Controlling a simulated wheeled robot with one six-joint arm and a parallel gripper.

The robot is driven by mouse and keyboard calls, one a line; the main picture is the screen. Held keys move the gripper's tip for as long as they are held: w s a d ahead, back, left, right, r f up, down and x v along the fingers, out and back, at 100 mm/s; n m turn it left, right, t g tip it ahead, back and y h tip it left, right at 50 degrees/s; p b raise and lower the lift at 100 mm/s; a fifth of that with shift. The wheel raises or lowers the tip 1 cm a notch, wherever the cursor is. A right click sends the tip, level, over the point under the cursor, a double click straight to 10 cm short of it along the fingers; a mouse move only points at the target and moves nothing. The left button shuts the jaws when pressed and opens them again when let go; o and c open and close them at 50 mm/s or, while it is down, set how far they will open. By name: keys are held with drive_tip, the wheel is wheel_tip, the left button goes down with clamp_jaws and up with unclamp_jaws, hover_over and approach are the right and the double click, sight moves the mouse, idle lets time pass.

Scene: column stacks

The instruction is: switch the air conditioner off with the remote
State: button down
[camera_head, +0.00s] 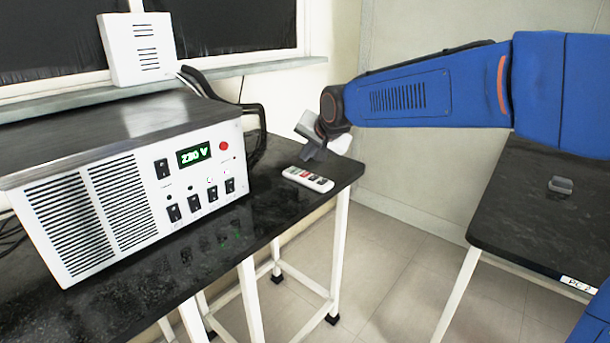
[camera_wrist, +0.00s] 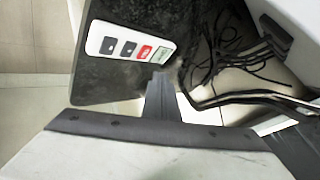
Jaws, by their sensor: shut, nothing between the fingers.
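A white remote (camera_head: 308,179) with dark, red and other buttons lies flat on the black table (camera_head: 330,168), near its right end. In the wrist view the remote (camera_wrist: 130,44) shows two dark buttons, a red one and a green-marked one. My gripper (camera_head: 308,152) is just above the far end of the remote in the head view, shut and empty. In the wrist view its fingertip (camera_wrist: 158,78) is close to the remote's green-marked end; I cannot tell whether it touches. No air conditioner is clearly recognisable in these views.
A large power unit (camera_head: 120,185) with a green "230 V" display fills the table's left side. Dark cables (camera_head: 250,115) hang behind it. A white vented box (camera_head: 138,48) stands on the sill. Another black table (camera_head: 530,210) with a small grey object (camera_head: 560,185) stands right, across open floor.

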drive_tip(key=shift+r, duration=1.15)
drive_tip(key=s+d+f+n+g+h, duration=0.1)
drive_tip(key=s+d+f+n+h, duration=0.2)
drive_tip(key=s+d, duration=1.6)
drive_tip(key=s+d+f, duration=0.4)
drive_tip(key=s, duration=0.2)
drive_tip(key=s+d+f+g+h, duration=0.1)
drive_tip(key=s+d+f, duration=0.3)
drive_tip(key=s, duration=0.3)
drive_tip(key=s+d+f+g, duration=0.1)
drive_tip(key=s+d+f, duration=0.3)
drive_tip(key=s+d, duration=0.1)
drive_tip(key=shift+s+f, duration=0.2)
drive_tip(key=shift+s, duration=0.6)
